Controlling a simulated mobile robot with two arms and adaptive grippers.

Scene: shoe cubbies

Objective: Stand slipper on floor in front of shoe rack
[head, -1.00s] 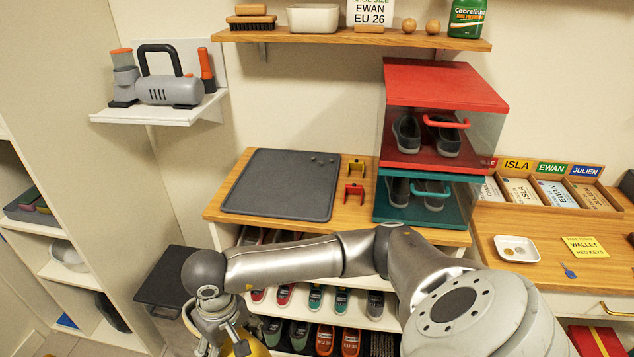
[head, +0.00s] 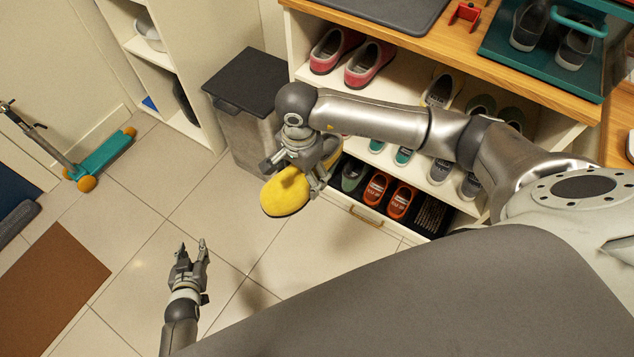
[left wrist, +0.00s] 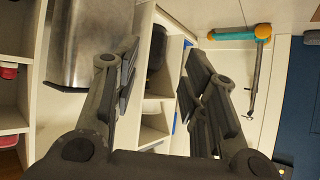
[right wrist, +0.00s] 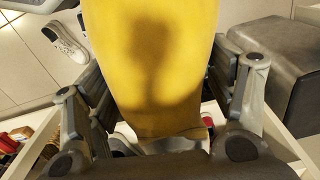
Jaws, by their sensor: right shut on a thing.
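A yellow slipper (head: 286,192) is held in my right gripper (head: 305,172), above the floor in front of the shoe rack. In the right wrist view the slipper (right wrist: 155,60) fills the space between the fingers of my right gripper (right wrist: 160,105). The shoe rack (head: 455,205) has shelves with several pairs of shoes; my right arm passes in front of it and hides part. My left gripper (head: 188,262) is low at the left over the bare floor, its fingers apart and empty. In the left wrist view the fingers (left wrist: 155,85) are also apart with nothing between them.
The tiled floor (head: 230,225) is clear between the grippers. A dark-lidded bin (head: 250,85) stands left of the rack. A teal scooter (head: 100,155) and a brown mat (head: 50,275) lie at the left. A white sneaker (right wrist: 65,40) shows in the right wrist view.

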